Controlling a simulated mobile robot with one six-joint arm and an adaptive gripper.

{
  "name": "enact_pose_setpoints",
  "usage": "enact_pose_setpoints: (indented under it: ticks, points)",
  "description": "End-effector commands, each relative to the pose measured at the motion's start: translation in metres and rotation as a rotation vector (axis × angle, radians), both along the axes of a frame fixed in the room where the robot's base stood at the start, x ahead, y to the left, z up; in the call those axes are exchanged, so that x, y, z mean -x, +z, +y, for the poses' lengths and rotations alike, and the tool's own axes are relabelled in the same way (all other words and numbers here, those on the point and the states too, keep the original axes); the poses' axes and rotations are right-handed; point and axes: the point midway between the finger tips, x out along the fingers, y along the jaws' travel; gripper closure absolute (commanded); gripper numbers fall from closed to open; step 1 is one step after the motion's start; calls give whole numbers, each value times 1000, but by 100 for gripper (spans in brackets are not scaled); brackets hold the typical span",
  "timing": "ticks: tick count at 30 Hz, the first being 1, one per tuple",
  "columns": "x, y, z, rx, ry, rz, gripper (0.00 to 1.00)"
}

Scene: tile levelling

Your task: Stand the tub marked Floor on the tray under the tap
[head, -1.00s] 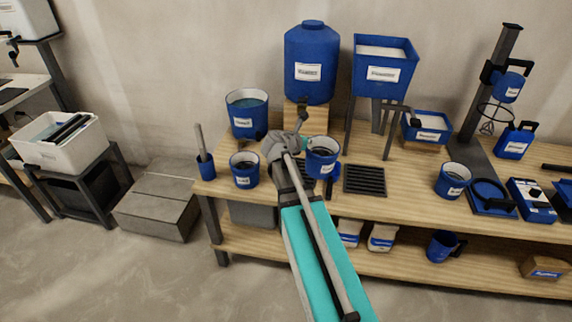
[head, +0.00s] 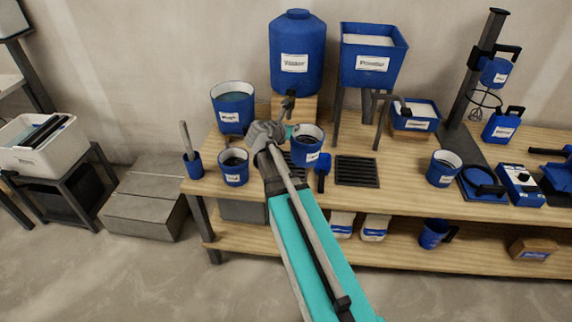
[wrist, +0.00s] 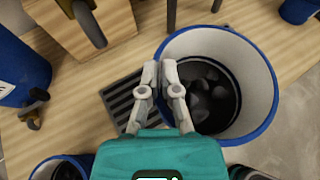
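A blue tub with a white inside and dark contents (head: 308,148) is at my gripper (head: 270,135); its label is too small to read. In the wrist view my gripper (wrist: 160,70) has its fingers close together over the near-left rim of this tub (wrist: 262,95), and seems to pinch the rim. The tub looks held just above the bench.
Another tub (head: 233,168) and a larger bucket (head: 232,108) stand to the left. A second slatted tray (head: 357,171) lies to the right under a hopper (head: 372,55). A blue-handled tool (head: 322,180) is close beside the tub. A third tub (head: 444,168) stands further right.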

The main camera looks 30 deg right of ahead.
Motion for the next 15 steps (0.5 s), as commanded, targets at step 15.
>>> enact_pose_setpoints:
  ticks: [15]
  points:
    - [18,15,66,32,145,54,100]
